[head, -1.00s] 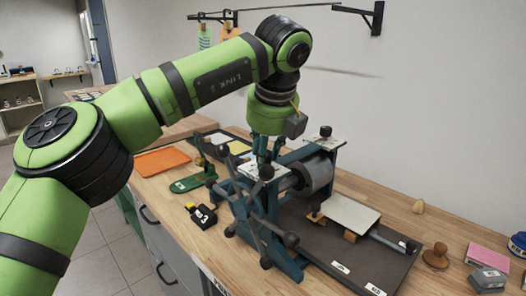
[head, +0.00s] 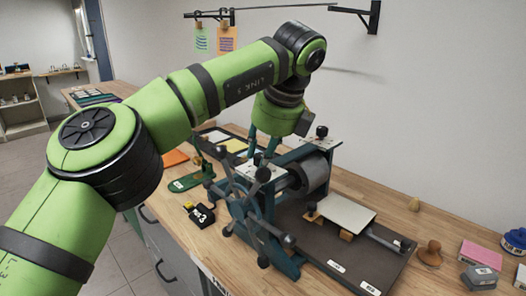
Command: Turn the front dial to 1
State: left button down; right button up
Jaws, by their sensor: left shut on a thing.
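The etching press stands on the wooden bench, with a spoked wheel (head: 248,203) on its near side and a grey roller (head: 312,172) across it. The front dial (head: 263,174) is a small dark knob on the press's near top plate. My left gripper (head: 262,160) reaches down from above with its fingers at this dial, shut on it. The fingers partly hide the dial, and I cannot read its setting. A second dark knob (head: 321,131) stands on the far top plate, apart from the gripper. My right gripper is not in view.
The press bed (head: 365,255) carries a pale plate (head: 346,214). A black numbered block (head: 201,215) and a green tool (head: 190,182) lie left of the press. A wooden stamp (head: 430,252), a pink box (head: 480,255) and a grey block (head: 480,277) sit at right.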

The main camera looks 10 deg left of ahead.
pick_arm(q)
jog(key=shift+w+a+r, duration=0.15)
jog(key=shift+w+r, duration=0.05)
jog(key=shift+r, duration=0.1)
jog(key=c, duration=1)
grip_release()
jog(key=shift+f, duration=0.15)
jog(key=v, duration=0.7)
jog(key=shift+r, duration=0.2)
